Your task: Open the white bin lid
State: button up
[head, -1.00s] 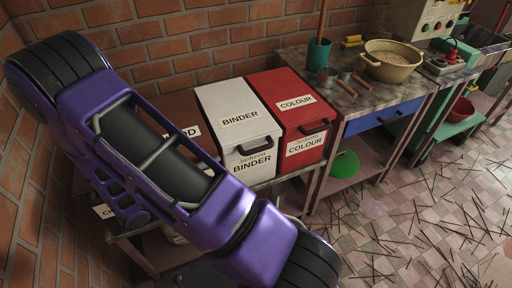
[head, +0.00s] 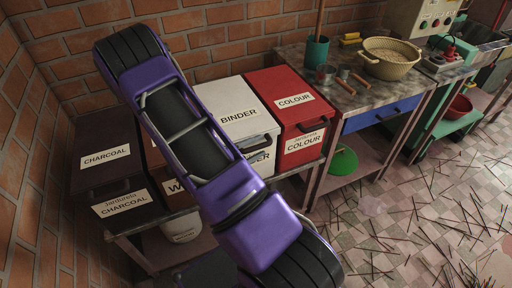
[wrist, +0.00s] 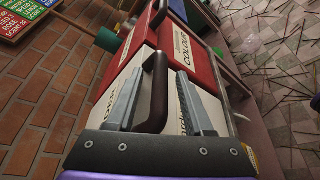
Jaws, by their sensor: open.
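The white bin (head: 217,93), labelled BINDER, stands on a low bench beside the red bin, and its lid is down. My arm covers part of its left side and front in the head view. Its dark handle (wrist: 154,92) shows in the wrist view. My gripper (wrist: 160,72) is open, with one finger on each side of the handle in that view. I cannot tell whether the fingers touch the handle. The gripper is hidden in the head view.
The red COLOUR bin (head: 291,83) is close on the right. The CHARCOAL bin (head: 105,158) and a partly hidden brown bin (head: 172,187) stand to the left. A worktable (head: 352,101) with a basket (head: 388,58) is farther right. Brick walls are behind and left.

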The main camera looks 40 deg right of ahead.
jog(key=shift+c, duration=0.2)
grip_shut()
dwell(1.3)
